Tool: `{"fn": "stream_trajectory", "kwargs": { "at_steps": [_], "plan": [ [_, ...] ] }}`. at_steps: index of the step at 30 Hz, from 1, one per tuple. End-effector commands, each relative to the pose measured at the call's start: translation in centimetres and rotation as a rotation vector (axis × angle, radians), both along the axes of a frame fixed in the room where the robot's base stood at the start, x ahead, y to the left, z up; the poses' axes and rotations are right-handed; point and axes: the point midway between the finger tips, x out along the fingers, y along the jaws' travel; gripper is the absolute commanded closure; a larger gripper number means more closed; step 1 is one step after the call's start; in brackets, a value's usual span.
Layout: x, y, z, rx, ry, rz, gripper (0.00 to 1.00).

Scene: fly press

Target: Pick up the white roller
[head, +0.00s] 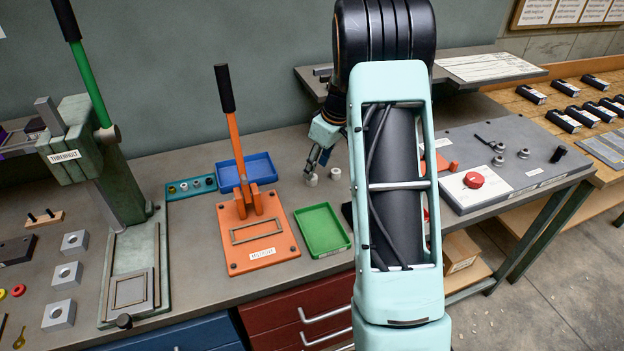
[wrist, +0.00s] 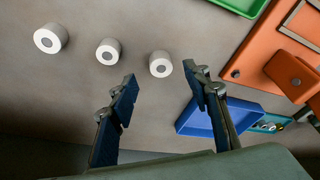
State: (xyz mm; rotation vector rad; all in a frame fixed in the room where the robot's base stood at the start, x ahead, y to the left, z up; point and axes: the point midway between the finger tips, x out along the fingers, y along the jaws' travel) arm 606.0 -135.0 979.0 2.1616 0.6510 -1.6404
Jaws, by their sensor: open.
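Three short white rollers with grey centres stand on the grey bench. In the wrist view they form a slanting row: a left roller (wrist: 50,39), a middle roller (wrist: 108,51) and a right roller (wrist: 160,64). Two show in the head view, one (head: 311,180) below my gripper and another (head: 335,173) to its right; the third is not visible there. My gripper (head: 318,165) is open and empty, above the bench. In the wrist view my gripper (wrist: 160,80) has its fingertips on either side of the right roller's lower edge, with no clear contact.
Bare bench surrounds the rollers.

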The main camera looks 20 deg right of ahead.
Motion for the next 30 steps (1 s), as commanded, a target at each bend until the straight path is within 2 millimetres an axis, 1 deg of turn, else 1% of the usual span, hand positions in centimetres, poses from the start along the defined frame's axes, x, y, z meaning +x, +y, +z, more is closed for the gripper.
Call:
{"fn": "stream_trajectory", "kwargs": {
  "at_steps": [6, 9, 17, 20, 27, 30],
  "plan": [
    [0.5, 0.6, -3.1, 0.000, 0.004, 0.001, 0.56],
    [0.7, 0.7, -4.0, 0.001, 0.003, 0.000, 0.56],
    [0.9, 0.8, -4.3, 0.000, 0.000, 0.000, 0.56],
    [0.9, 0.8, -4.3, -0.001, 0.001, 0.000, 0.65],
    [0.9, 0.8, -4.3, -0.001, 0.001, 0.000, 0.91],
    [0.9, 0.8, -4.3, -0.001, 0.001, 0.000, 0.91]
  ]
}}
